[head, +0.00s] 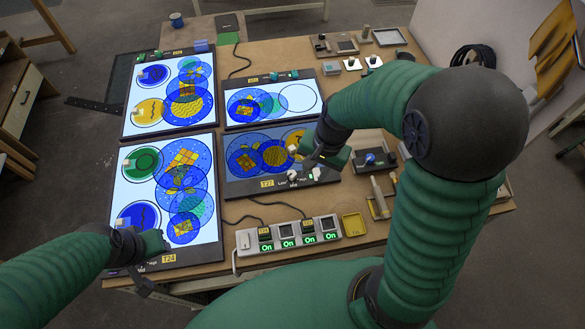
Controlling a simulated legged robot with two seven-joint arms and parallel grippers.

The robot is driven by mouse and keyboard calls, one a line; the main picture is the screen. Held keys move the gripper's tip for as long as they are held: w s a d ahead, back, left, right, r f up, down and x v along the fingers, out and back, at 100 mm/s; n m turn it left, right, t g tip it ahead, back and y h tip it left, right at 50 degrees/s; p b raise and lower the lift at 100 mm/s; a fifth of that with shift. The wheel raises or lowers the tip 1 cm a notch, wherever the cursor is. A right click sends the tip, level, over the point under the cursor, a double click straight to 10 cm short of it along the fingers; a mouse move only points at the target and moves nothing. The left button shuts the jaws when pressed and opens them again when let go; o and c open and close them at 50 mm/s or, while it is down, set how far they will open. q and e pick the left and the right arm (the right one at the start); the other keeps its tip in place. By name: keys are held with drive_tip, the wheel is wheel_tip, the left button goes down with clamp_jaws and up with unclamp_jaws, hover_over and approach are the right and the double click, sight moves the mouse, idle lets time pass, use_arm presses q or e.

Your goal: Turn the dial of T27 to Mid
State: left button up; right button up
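The T27 panel (232,187) is the lower right light panel, dimmer than the other panels, with blue and yellow patterned discs on it. Its yellow T27 label (267,184) is on the lower frame. A small white dial (292,175) sits right of the label, with Low, Mid and High printed around it; its pointer is too small to read. My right gripper (312,160) hangs over the panel's right end, just above and right of the dial, its fingers hard to make out. My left gripper (148,262) is at the lower edge of the T24 panel, fingers apart and empty.
A power strip (290,235) with several lit On switches lies in front of T27. The T24 panel (120,200) and two more lit panels stand to the left and behind. A yellow tray (354,225) and small tools lie at right.

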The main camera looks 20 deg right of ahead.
drive_tip(key=o, duration=0.3)
drive_tip(key=w+d+r+m+y+p, duration=0.1)
drive_tip(key=w+d+m+y+p, duration=0.1)
drive_tip(key=w+m, duration=0.5)
drive_tip(key=d+m+y, duration=0.1)
drive_tip(key=d+m, duration=0.1)
drive_tip(key=m, duration=0.2)
drive_tip(key=shift+w+d+r, duration=0.3)
drive_tip(key=shift+w+r, duration=0.05)
approach(292, 173)
drive_tip(key=shift+m, duration=0.3)
drive_tip(key=p+x, duration=0.1)
drive_tip(key=x, duration=0.6)
drive_tip(key=shift+w+a+f, duration=0.1)
drive_tip(key=shift+a+f, duration=0.1)
drive_tip(key=shift+f, duration=0.45)
use_arm(q)
drive_tip(key=r, duration=0.4)
drive_tip(key=shift+w+d+r, duration=0.2)
drive_tip(key=shift+d+r, duration=0.15)
drive_tip(key=shift+r, duration=0.05)
use_arm(e)
drive_tip(key=shift+f, duration=0.2)
drive_tip(key=shift+c, duration=0.5)
drive_tip(key=shift+a, duration=0.15)
drive_tip(key=c, duration=0.5)
use_arm(q)
drive_tip(key=shift+a, duration=0.2)
use_arm(e)
clamp_jaws()
